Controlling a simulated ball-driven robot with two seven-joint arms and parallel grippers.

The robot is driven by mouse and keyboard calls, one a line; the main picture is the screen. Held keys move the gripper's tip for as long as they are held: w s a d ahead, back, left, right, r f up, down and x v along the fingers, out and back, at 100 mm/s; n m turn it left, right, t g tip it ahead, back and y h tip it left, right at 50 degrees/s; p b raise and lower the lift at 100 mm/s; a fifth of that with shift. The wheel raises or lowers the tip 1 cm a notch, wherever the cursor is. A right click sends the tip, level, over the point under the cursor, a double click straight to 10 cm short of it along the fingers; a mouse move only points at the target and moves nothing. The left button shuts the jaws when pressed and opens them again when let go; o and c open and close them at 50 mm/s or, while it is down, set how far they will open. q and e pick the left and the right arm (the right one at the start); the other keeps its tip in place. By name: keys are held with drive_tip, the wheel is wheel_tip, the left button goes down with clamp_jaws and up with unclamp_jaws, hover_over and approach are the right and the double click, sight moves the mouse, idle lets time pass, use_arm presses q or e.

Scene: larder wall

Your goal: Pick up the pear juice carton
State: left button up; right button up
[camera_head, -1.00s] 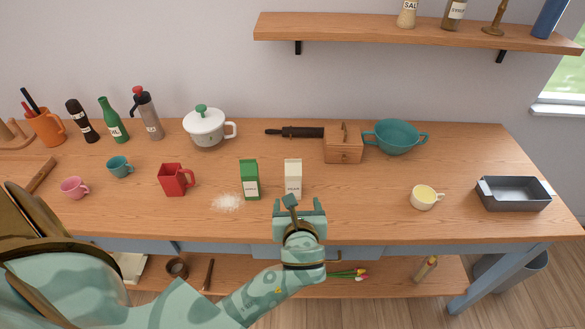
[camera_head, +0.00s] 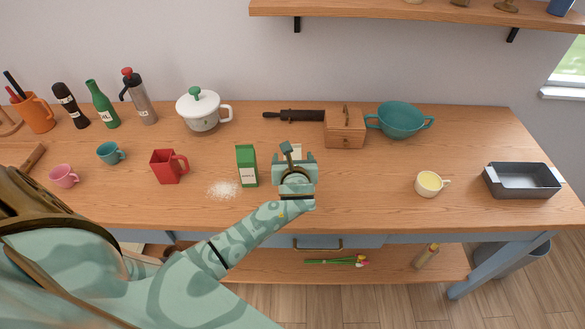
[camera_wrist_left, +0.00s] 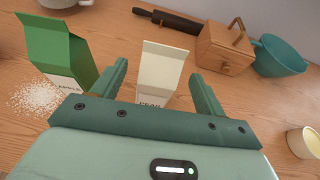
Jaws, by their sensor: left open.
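The pear juice carton is cream-coloured and stands upright on the counter; in the left wrist view its body (camera_wrist_left: 161,76) shows between my two fingers, with part of a dark label low down. In the head view my left gripper hides most of it, and only a pale bit of its top (camera_head: 298,149) shows. My left gripper (camera_head: 295,158) is open, its fingers (camera_wrist_left: 158,78) spread to either side of the carton, with gaps visible. Whether the fingertips reach past its front face is hard to tell. My right gripper is not in view.
A green carton (camera_head: 247,166) stands close to the left, beside spilled white grains (camera_head: 222,189). A red jug (camera_head: 166,167) is further left. Behind are a wooden box (camera_head: 344,129), a rolling pin (camera_head: 295,115) and a teal colander (camera_head: 399,120). The counter right of the gripper is clear up to a cream cup (camera_head: 429,183).

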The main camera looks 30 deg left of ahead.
sight(293, 156)
use_arm(q)
drive_tip(key=x, duration=0.3)
drive_tip(key=shift+w+a+f+b, duration=0.2)
drive_tip(key=shift+f+b, duration=0.15)
drive_tip(key=shift+s+d+r, duration=0.1)
drive_tip(key=shift+c, duration=1.2)
clamp_jaws()
drive_tip(key=shift+r, duration=0.1)
